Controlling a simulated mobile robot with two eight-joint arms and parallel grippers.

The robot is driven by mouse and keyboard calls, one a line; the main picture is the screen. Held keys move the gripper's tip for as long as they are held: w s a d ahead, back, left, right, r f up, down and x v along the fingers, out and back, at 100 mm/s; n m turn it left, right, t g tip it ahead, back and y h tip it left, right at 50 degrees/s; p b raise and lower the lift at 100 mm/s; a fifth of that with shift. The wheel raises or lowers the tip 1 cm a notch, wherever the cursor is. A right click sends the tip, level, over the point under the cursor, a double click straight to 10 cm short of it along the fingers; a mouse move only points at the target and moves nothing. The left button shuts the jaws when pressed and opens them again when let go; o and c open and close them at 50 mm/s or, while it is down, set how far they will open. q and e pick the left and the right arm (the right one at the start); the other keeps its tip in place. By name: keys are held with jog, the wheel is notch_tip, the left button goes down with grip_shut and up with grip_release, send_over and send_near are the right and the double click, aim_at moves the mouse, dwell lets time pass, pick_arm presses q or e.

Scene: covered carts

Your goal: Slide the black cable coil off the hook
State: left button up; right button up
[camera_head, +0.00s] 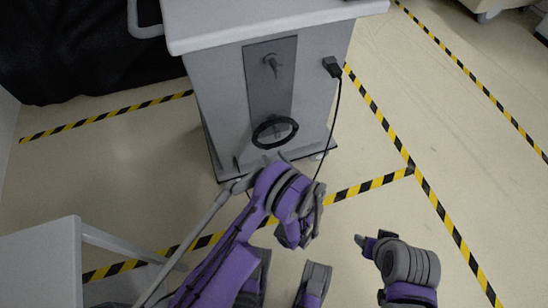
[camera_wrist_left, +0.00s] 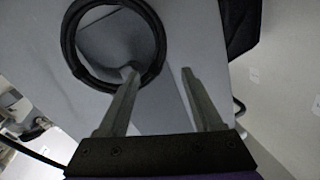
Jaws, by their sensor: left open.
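The black cable coil (camera_head: 275,132) shows as a ring low in front of the cart's dark grey panel (camera_head: 262,95). The hook (camera_head: 271,64) is higher on that panel, with a visible gap between it and the coil. What bears the coil I cannot tell. My left gripper (camera_head: 261,162) is open just below the coil in the head view. In the left wrist view the coil (camera_wrist_left: 67,40) is at upper left; the left finger's tip overlaps its lower rim, and contact is unclear. My right gripper (camera_head: 370,239) is at lower right, away from the cart.
The grey cart (camera_head: 220,85) has a black plug (camera_head: 331,66) with a cord hanging down its right side. A pale table (camera_head: 40,265) stands at lower left. Black cloth (camera_head: 75,50) covers something at upper left.

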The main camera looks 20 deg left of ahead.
aim_at(259, 135)
pick_arm(q)
jog(key=b+x, duration=0.1)
jog(key=x, duration=0.9)
jog(key=shift+w+a, duration=0.2)
grip_shut()
dwell(0.8)
dwell(0.3)
jog(key=c, duration=0.8)
grip_release()
grip_shut()
jog(key=shift+r, duration=0.15)
